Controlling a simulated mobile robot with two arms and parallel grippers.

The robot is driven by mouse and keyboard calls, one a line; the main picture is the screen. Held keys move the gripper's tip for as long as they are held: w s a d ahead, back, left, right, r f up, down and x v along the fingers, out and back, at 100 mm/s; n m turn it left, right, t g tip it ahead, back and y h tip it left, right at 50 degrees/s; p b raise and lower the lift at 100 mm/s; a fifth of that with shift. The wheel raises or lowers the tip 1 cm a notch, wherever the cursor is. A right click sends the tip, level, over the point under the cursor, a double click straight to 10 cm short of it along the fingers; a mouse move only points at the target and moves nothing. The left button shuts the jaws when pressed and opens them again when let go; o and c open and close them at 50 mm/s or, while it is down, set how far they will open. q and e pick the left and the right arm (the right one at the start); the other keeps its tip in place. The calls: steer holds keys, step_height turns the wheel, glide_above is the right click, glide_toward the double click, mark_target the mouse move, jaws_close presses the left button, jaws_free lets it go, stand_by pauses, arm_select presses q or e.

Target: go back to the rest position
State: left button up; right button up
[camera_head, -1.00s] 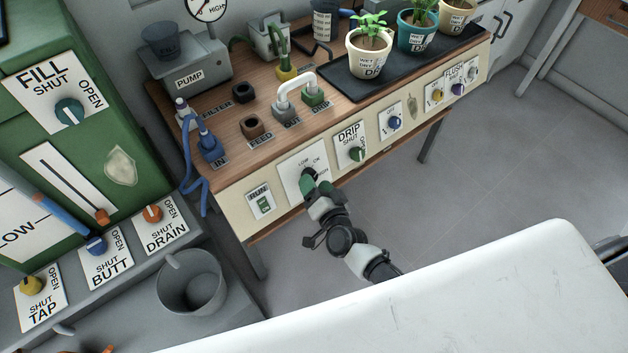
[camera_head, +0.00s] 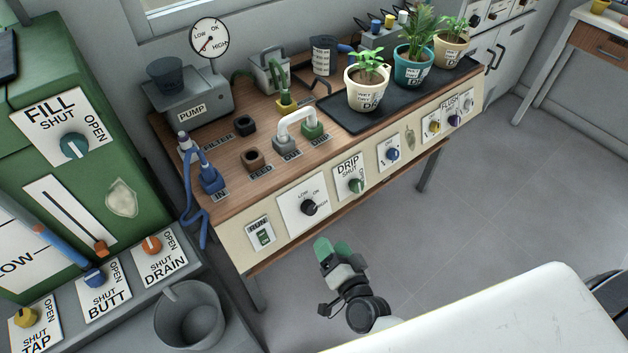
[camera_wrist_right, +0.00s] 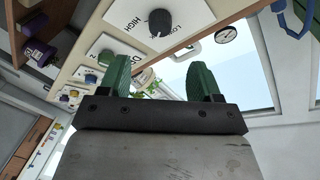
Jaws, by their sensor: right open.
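My right gripper (camera_head: 334,248) is in front of and below the bench's front panel, clear of it. In the right wrist view its two green fingers (camera_wrist_right: 160,82) stand apart with nothing between them. The black knob (camera_head: 309,207) on the LOW/OK/HIGH plate is free of the gripper; it also shows in the right wrist view (camera_wrist_right: 160,22). My left gripper is in neither view.
The wooden bench (camera_head: 222,200) carries the pump (camera_head: 190,104), fittings and a black tray (camera_head: 352,127) with potted plants. A green tank (camera_head: 120,130) and a grey bucket (camera_head: 188,318) are at left. A white surface (camera_head: 500,315) fills the lower right. Floor right of the bench is clear.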

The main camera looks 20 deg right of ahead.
steer(key=s+d+f+n+g+p, duration=0.1)
steer(key=s+f+n+g+p, duration=0.25)
steer(key=f, duration=0.55)
steer(key=s+d+f+n+g, duration=0.2)
steer(key=s+f+n+g, duration=0.15)
steer(key=s+f, duration=0.45)
steer(key=s+d+f+n+g+h+p, duration=0.1)
steer(key=s+f+g, duration=0.3)
steer(key=s, duration=0.6)
steer(key=s+d+f+n+g+p, duration=0.1)
steer(key=s+f+g, duration=0.4)
steer(key=s, duration=0.6)
step_height(320, 180, down, 2)
steer(key=d+n, duration=0.1)
steer(key=d, duration=0.1)
steer(key=shift+s+d+f+h, duration=0.15)
steer(key=shift+s+d+h, duration=0.1)
steer(key=shift+d+h, duration=0.15)
steer(key=shift+c, duration=0.5)
